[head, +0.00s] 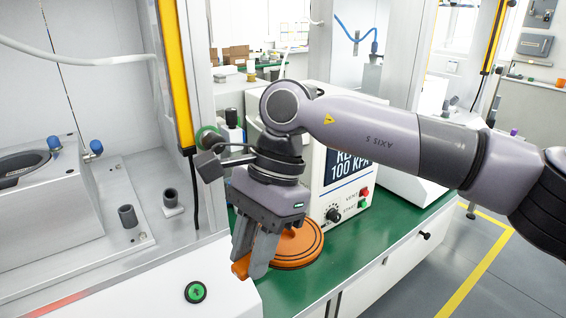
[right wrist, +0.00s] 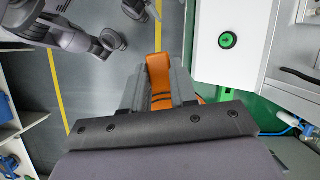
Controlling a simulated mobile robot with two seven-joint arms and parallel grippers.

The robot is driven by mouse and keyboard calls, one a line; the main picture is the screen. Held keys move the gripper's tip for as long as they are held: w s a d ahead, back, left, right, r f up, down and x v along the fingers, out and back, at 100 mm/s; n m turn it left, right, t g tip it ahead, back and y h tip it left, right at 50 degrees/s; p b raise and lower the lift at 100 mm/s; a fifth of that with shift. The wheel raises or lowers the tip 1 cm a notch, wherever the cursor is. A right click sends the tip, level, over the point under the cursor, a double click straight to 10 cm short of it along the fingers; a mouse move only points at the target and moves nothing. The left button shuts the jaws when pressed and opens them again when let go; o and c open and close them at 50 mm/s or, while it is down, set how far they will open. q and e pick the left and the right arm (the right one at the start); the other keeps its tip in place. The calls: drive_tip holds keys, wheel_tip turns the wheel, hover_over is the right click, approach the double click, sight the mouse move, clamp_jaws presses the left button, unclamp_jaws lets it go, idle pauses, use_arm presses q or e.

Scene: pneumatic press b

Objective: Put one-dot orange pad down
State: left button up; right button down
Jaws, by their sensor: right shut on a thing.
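The orange pad (head: 300,248) is a round disc with dark ring lines and a handle-like tab at its front left. My right gripper (head: 250,262) is shut on this tab and points down. In the right wrist view the orange tab (right wrist: 159,72) shows between the two grey fingers of my right gripper (right wrist: 158,90). The disc is over the green bench top (head: 345,262), in front of the white control box; I cannot tell whether it touches the bench. No dot mark can be made out. My left gripper is not in view.
The white control box (head: 345,185) with display and knobs stands behind the pad. At left is a press station with a yellow post (head: 174,75) and a green button (head: 195,292). The bench top is clear right of the pad, up to its front edge.

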drive_tip(key=shift+w+r+p, duration=0.1)
drive_tip(key=shift+r+p, duration=0.4)
drive_tip(key=shift+r, duration=0.1)
wheel_tip(320, 180, up, 3)
drive_tip(key=p, duration=0.3)
drive_tip(key=shift+r, duration=0.15)
drive_tip(key=shift+r+p, duration=0.4)
drive_tip(key=shift+p, duration=0.15)
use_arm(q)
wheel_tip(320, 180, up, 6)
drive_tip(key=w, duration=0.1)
use_arm(e)
drive_tip(key=w+d+f+n+h, duration=0.1)
drive_tip(key=d+f+n, duration=0.3)
drive_tip(key=d, duration=1)
drive_tip(key=d+f+n+g+h, duration=0.1)
drive_tip(key=d+f+n, duration=0.2)
drive_tip(key=d+f, duration=0.5)
drive_tip(key=shift+w+d+f+n+h, duration=0.35)
drive_tip(key=shift+d+f+n+h, duration=0.05)
drive_tip(key=shift+d, duration=2.6)
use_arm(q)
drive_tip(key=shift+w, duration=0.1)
